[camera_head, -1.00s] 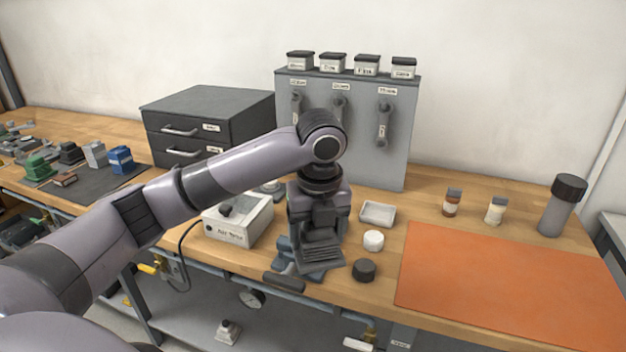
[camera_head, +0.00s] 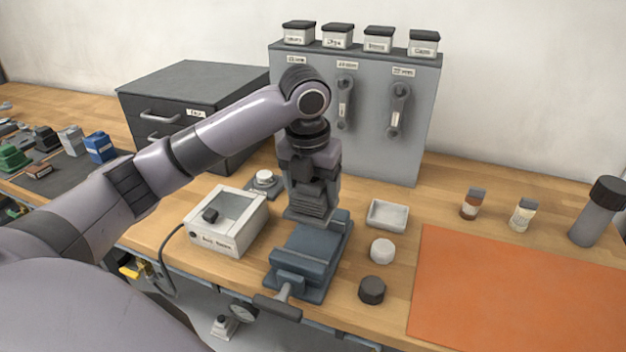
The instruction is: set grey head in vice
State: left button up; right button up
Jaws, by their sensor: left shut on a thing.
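The blue-grey vice (camera_head: 310,255) stands at the front edge of the bench, its handle (camera_head: 277,307) toward me. My left gripper (camera_head: 312,195) points down over the vice's far end. It is shut on a ribbed grey piece (camera_head: 308,207), which looks like the grey head; the gripper hides part of it. I cannot tell whether this piece touches the vice. A light grey block (camera_head: 70,140) also stands on the dark mat at the left. My right gripper is not in view.
A white box with a glass lid (camera_head: 227,222) stands close left of the vice. Right of it are a white tray (camera_head: 387,214), a white round piece (camera_head: 382,250) and a dark knob (camera_head: 371,290). An orange mat (camera_head: 520,290) lies clear at the right.

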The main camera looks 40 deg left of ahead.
pick_arm(q)
jog(key=shift+s+f, duration=0.1)
jog(key=shift+f, duration=2.25)
jog(key=shift+f, duration=1.9)
dwell(0.9)
jog(key=o, duration=1.6)
jog(key=shift+c, duration=0.2)
jog(key=shift+f, duration=0.1)
jog(key=shift+r, duration=3.55)
